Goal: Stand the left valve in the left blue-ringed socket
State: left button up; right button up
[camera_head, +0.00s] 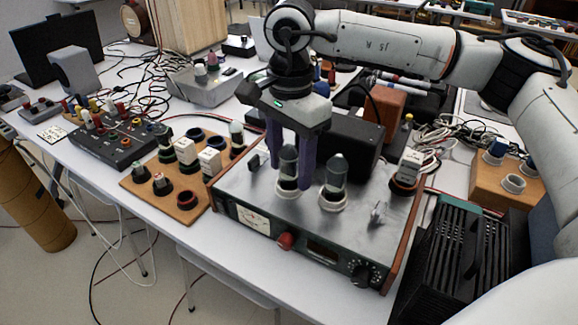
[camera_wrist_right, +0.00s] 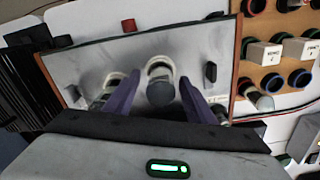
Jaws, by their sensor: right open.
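The left valve (camera_head: 288,160), a grey-green glass tube, stands upright in a pale ring on the metal-topped amplifier (camera_head: 235,185). My right gripper (camera_head: 289,182) points down over it, its two purple fingers apart on either side. In the right wrist view the valve (camera_wrist_right: 160,90) shows between the open fingers (camera_wrist_right: 160,100); I cannot tell whether they touch it. A second valve (camera_head: 334,172) stands to its right in a similar ring. A blue-ringed socket (camera_head: 195,135) is at the back of the left wooden board; which is the left blue-ringed one is unclear. My left gripper is not in view.
The left wooden board (camera_head: 140,187) carries several sockets, white boxes (camera_head: 209,160) and valves. A red-ringed socket (camera_head: 187,199) is at its front. A black box (camera_head: 345,145) stands behind the valves. Another wooden block (camera_head: 490,190) and a black vented unit (camera_head: 455,260) are at right.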

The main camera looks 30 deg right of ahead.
jog(key=shift+f, duration=0.35)
jog(key=c, duration=1.2)
jog(key=shift+r, duration=0.2)
